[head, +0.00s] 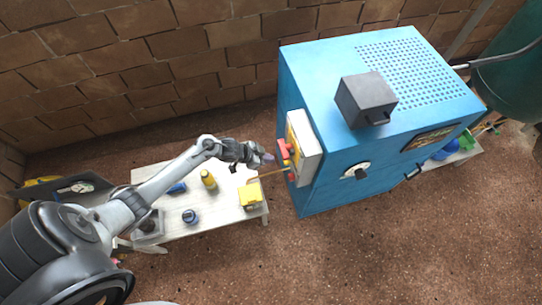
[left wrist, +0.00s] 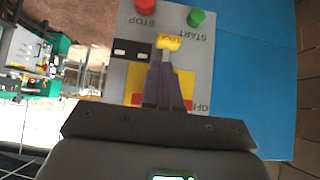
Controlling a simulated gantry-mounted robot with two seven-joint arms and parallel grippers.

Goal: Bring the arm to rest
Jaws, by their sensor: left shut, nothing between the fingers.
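My left arm reaches in from the left in the head view, and its gripper (head: 266,157) is in front of the control box on the blue machine's left side. In the left wrist view the gripper (left wrist: 163,68) has its two fingers together, with nothing between them. The fingers point at the control panel (left wrist: 117,73), just below a small yellow part with lettering (left wrist: 168,42). I cannot tell whether the fingertips touch it. A red STOP button (left wrist: 145,5) and a green START button (left wrist: 196,18) are on the panel. My right gripper is in neither view.
The blue machine (head: 300,95) stands right of the gripper, with a dark grey box (head: 365,100) on top. A low white table (head: 220,213) below the arm holds a yellow box (head: 250,196), a yellow bottle (head: 208,179) and blue items. A brick wall (head: 130,75) is behind. Floor in front is clear.

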